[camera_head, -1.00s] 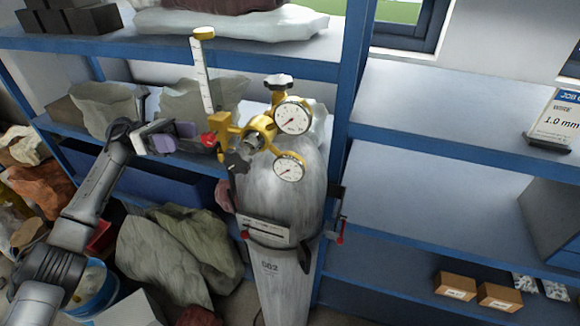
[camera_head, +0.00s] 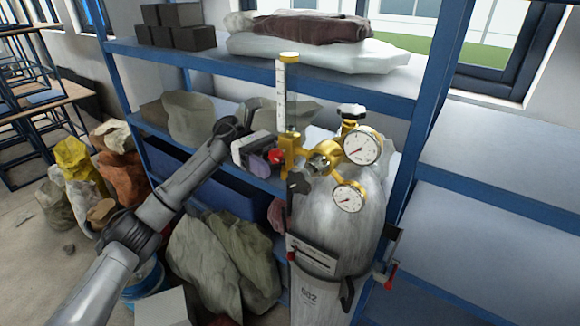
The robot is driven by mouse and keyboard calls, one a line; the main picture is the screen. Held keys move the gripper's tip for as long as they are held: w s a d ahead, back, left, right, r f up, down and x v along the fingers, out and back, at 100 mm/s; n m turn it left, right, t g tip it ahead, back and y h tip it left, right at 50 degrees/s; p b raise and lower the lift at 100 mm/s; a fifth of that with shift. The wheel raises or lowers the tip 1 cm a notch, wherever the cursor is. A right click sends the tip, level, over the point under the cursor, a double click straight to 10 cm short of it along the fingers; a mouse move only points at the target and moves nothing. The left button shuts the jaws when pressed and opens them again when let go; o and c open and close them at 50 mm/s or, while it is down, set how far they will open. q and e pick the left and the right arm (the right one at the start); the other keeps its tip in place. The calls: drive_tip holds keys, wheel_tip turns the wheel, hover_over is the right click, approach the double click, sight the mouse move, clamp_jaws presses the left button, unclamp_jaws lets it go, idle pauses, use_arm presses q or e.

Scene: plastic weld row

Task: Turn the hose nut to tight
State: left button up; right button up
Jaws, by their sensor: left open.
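A gas cylinder (camera_head: 350,215) labelled CO2 stands upright, with a brass regulator and two round gauges (camera_head: 361,149) on top. A clear flow tube (camera_head: 282,100) rises from the brass block (camera_head: 289,152) on its left. A silver nut (camera_head: 318,163) sits on the regulator's near side, and a dark knob (camera_head: 298,183) is below it. A red knob (camera_head: 276,156) sits left of the block. I cannot tell for certain which part is the hose nut. My left gripper (camera_head: 264,152) is open beside the red knob; contact is unclear. My right gripper is out of view.
Blue shelving (camera_head: 430,110) stands behind and beside the cylinder. Sacks (camera_head: 320,50) and dark blocks (camera_head: 175,25) lie on the top shelf. Grey-green sacks (camera_head: 225,260) and a blue bucket (camera_head: 145,285) are below my left arm. Bare shelf space lies at right.

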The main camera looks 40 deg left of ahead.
sight(290, 169)
use_arm(q)
drive_tip(key=shift+s+d+p, duration=0.15)
drive_tip(key=shift+d+p, duration=0.15)
drive_tip(key=shift+d, duration=2)
drive_tip(key=shift+c, duration=0.4)
